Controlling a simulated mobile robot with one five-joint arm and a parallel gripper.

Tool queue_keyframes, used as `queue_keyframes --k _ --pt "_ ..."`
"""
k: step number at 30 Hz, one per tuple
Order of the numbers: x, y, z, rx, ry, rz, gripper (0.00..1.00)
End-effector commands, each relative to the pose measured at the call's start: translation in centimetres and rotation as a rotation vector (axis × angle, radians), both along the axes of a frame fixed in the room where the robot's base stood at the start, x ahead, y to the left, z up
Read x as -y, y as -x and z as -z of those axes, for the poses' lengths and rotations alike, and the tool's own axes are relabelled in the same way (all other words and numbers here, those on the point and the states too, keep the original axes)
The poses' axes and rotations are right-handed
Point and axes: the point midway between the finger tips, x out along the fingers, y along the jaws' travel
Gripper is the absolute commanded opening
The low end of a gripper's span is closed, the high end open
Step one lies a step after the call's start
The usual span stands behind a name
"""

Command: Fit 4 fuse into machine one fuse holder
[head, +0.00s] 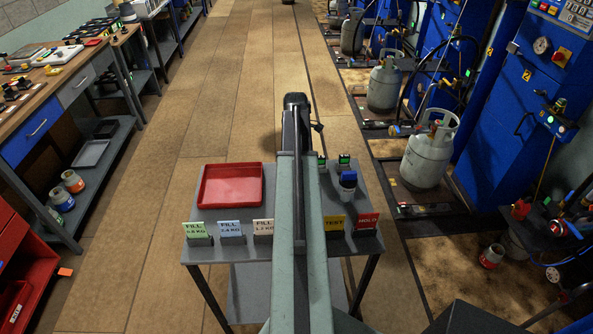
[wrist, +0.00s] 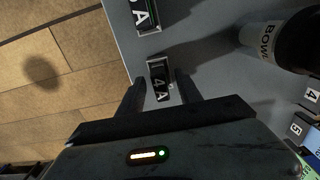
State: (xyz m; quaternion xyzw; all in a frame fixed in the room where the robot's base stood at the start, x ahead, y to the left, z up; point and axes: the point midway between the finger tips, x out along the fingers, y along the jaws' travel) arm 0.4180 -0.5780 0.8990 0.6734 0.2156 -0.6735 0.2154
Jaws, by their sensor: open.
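In the wrist view my gripper (wrist: 159,92) is open, its two dark fingers apart. A small dark fuse (wrist: 159,77) marked 4A, with a pale edge, lies on the grey cart top between and just beyond the fingertips. I cannot tell whether the fingers touch it. A second similar fuse (wrist: 143,14), with an A showing, lies farther up near the cart edge. In the head view my arm reaches over the grey cart (head: 353,190) and hides its middle; the fingertips cannot be made out. I cannot pick out machine one's fuse holder.
A red tray (head: 230,203) and several label cards (head: 230,229) are on the cart. Blue machines (head: 527,100) and gas cylinders (head: 430,152) line the right. The aisle floor beyond is clear.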

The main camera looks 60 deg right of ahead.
Motion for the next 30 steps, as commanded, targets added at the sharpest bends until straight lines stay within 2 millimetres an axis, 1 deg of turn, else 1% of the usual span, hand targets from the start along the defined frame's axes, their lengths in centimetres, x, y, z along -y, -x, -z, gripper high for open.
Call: queue_keyframes --k 4,5,6,9,17,20,23,26,30 --pt "0.0 0.0 -0.2 0.0 0.0 0.0 0.42" --pt "0.0 0.0 -0.2 0.0 0.0 0.0 0.36" --pt "0.0 0.0 -0.2 0.0 0.0 0.0 0.25" --pt "0.0 0.0 -0.2 0.0 0.0 -0.001 0.0" --pt "0.0 -0.1 -0.2 0.0 0.0 -0.001 0.0" --pt "0.0 -0.1 -0.5 0.0 0.0 -0.001 0.0" --pt "0.0 -0.1 -1.4 0.0 0.0 -0.001 0.0" --pt "-0.1 -0.1 -3.0 0.0 0.0 -0.001 0.0" --pt "-0.1 -0.1 -6.0 0.0 0.0 -0.002 0.0"
